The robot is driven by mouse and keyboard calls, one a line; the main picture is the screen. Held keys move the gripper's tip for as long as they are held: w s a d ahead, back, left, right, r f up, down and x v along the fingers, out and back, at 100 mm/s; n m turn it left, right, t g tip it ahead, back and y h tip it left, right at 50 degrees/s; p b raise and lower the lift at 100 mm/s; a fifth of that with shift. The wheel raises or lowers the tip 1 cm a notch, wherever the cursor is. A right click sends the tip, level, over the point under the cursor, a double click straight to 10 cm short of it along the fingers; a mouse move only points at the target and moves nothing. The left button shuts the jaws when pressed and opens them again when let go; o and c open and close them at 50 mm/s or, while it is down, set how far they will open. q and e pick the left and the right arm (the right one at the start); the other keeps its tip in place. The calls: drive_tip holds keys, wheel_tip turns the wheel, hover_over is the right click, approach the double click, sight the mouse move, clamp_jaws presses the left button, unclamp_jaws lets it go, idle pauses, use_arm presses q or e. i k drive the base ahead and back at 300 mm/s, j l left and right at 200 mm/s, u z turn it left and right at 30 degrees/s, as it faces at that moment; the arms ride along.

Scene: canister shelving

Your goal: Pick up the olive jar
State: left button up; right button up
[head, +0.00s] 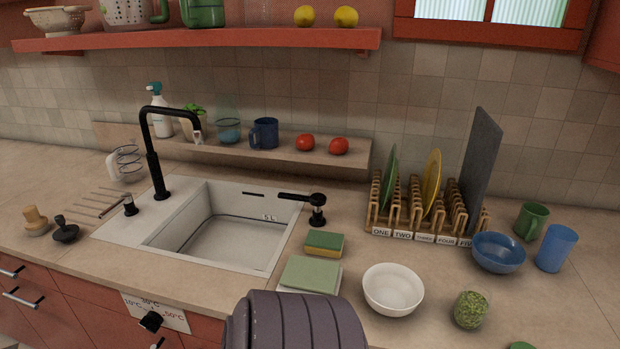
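A small clear jar with green contents (470,310) stands upright on the counter at the lower right, apart from the things around it. It looks like the olive jar, though single olives are too small to make out. A green round thing (522,346), perhaps a lid, is cut off by the bottom edge just right of it. Neither my left nor my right gripper shows in the head view. A dark ribbed part at the bottom middle looks like my own body.
A white bowl (393,289) stands left of the jar; a blue bowl (498,252), blue cup (556,248) and green mug (531,221) stand behind it. A plate rack (425,205) is farther back. A sponge (324,244) and folded cloth (310,275) lie beside the sink (157,230).

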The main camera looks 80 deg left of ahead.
sight(471, 305)
drive_tip(key=j+u, duration=0.1)
drive_tip(key=u, duration=0.3)
drive_tip(key=j+u, duration=0.1)
drive_tip(key=u, duration=0.35)
drive_tip(key=j+u, duration=0.15)
drive_tip(key=u, duration=0.25)
